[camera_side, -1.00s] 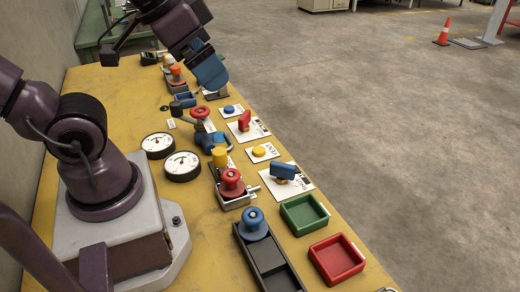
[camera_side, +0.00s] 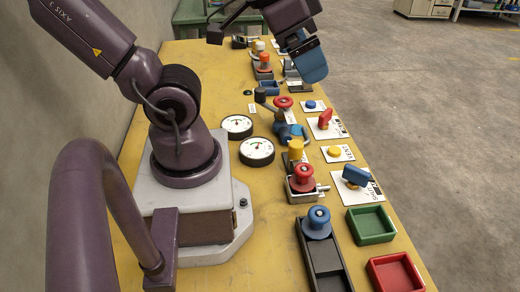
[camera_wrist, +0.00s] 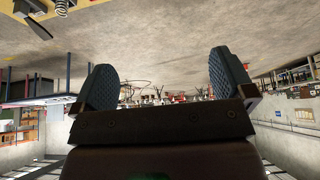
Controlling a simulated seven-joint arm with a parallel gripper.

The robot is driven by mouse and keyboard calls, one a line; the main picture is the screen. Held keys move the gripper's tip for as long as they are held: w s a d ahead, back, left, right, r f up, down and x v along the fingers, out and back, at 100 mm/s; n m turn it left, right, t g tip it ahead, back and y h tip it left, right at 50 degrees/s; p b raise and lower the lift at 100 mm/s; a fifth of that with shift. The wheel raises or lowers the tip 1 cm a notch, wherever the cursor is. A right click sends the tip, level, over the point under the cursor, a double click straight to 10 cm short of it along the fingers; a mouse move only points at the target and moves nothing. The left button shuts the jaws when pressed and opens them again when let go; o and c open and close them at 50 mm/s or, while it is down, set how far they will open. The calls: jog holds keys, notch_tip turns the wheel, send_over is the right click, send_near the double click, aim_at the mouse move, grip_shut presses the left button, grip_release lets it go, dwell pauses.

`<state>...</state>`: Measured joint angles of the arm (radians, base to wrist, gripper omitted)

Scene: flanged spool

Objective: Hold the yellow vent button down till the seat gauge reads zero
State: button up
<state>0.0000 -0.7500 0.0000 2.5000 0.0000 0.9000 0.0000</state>
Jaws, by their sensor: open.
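The yellow vent button (camera_side: 335,151) is a low round cap on a white card on the right side of the bench; the card's lettering is hard to read. Two round white gauges (camera_side: 237,125) (camera_side: 257,150) lie left of it; their readings and which is the seat gauge are too small to tell. My gripper (camera_side: 309,64) is above the far part of the bench, well beyond the button and not touching it. In the wrist view my two blue fingers (camera_wrist: 163,84) stand wide apart with nothing between them; the button cannot be made out there.
Near the button are a red-handled valve card (camera_side: 325,120), a blue-handled valve (camera_side: 355,176), a yellow knob (camera_side: 296,150) and a red flanged spool (camera_side: 304,177). A blue spool (camera_side: 318,220), green tray (camera_side: 371,226) and red tray (camera_side: 395,273) are nearer. Open floor lies right.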

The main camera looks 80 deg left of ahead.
jog(key=shift+c, duration=0.5)
jog(key=shift+a, duration=0.1)
jog(key=c, duration=0.4)
jog(key=shift+w+a+f, duration=0.1)
jog(key=shift+a+f, duration=0.05)
jog(key=shift+f, duration=0.2)
jog(key=c, duration=0.3)
jog(key=w+a+f+g, duration=0.1)
jog(key=w+a+f+n+g, duration=0.1)
jog(key=shift+w+f, duration=0.2)
jog(key=shift+f, duration=0.2)
grip_shut()
jog(key=w+a+f+n+g, duration=0.3)
jog(key=w+a+f+n, duration=1.1)
jog(key=n, duration=0.3)
jog(key=shift+w+a+f+g, duration=0.2)
jog(key=shift+a+f+g, duration=0.1)
jog(key=shift+a+f, duration=0.45)
jog(key=shift+d+f, duration=0.15)
